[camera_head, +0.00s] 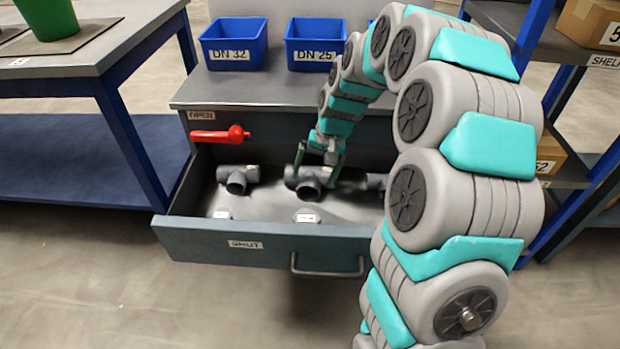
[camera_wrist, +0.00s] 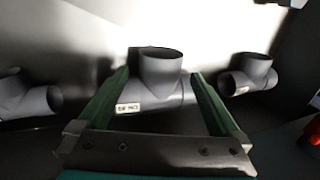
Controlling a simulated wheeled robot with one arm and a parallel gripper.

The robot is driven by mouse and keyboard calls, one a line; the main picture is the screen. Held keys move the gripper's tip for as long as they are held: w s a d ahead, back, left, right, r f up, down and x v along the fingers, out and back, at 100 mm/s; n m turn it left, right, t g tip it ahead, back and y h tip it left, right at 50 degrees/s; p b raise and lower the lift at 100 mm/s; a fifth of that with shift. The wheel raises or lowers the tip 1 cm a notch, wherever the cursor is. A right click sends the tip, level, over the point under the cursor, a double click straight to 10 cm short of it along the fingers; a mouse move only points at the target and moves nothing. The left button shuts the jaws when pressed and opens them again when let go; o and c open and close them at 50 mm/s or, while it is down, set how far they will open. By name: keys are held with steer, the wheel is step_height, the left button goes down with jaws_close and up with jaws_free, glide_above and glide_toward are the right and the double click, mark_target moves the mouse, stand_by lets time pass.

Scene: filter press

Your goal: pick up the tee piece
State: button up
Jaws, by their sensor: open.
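A grey tee piece (camera_head: 310,183) lies in the open drawer (camera_head: 262,244), in the middle of the back row. In the wrist view this tee (camera_wrist: 160,72) has a small white label and its branch points away from my gripper. My gripper (camera_head: 318,160) is open, with its green fingers one on each side of the tee. I cannot tell whether the fingers touch it. In the wrist view my gripper (camera_wrist: 158,95) has nothing clamped in it. Another grey tee (camera_head: 238,180) lies to the left in the drawer, and a third fitting (camera_head: 376,182) is partly hidden by my arm.
Blue bins DN 32 (camera_head: 234,45) and DN 25 (camera_head: 316,45) stand on the cabinet top. A shelf rack stands right.

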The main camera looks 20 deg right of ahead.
mark_target(312, 180)
steer(key=x, duration=0.3)
steer(key=shift+f, duration=0.25)
jaws_close()
stand_by(0.5)
